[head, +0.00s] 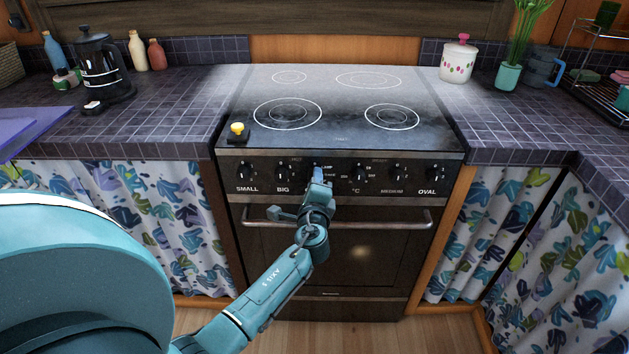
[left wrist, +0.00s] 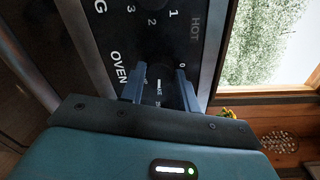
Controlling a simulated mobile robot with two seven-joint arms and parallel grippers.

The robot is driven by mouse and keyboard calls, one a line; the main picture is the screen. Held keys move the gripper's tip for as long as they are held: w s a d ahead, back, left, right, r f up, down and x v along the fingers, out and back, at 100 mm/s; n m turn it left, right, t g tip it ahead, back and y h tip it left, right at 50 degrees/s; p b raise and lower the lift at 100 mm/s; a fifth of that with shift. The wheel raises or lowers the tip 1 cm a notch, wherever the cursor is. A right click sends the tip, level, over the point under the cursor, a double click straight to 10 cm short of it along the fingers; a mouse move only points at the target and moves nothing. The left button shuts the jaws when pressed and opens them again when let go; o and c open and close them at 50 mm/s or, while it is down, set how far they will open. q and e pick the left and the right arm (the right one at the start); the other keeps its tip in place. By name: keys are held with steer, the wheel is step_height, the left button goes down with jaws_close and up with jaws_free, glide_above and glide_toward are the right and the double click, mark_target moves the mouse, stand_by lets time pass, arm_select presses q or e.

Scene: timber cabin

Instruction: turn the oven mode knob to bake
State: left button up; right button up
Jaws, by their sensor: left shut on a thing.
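The oven (head: 330,245) stands between the counters, with a row of black knobs on its dark front panel. My left gripper (head: 318,176) reaches the panel at the knob between the one labelled BIG and the one above °C. In the left wrist view, the two fingers of my left gripper (left wrist: 160,88) are on either side of the dark oven mode knob (left wrist: 159,84), beside the OVEN label, and shut on it. A white mark shows between the fingers. The fingers hide much of the knob and its small lettering, so its setting cannot be read. My right gripper is not in view.
The oven door handle (head: 395,219) runs just below the panel, close to my left wrist. A small black object with a yellow top (head: 237,130) sits at the cooktop's front left corner. The cooktop (head: 337,95) is otherwise clear. A coffee pot (head: 98,65) stands on the left counter.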

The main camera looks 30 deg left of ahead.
arm_select(q)
steer(key=shift+r+m, duration=0.1)
steer(key=shift+m, duration=0.2)
stand_by(0.4)
steer(key=o, duration=1)
steer(key=v, duration=1.3)
steer(key=shift+s, duration=0.1)
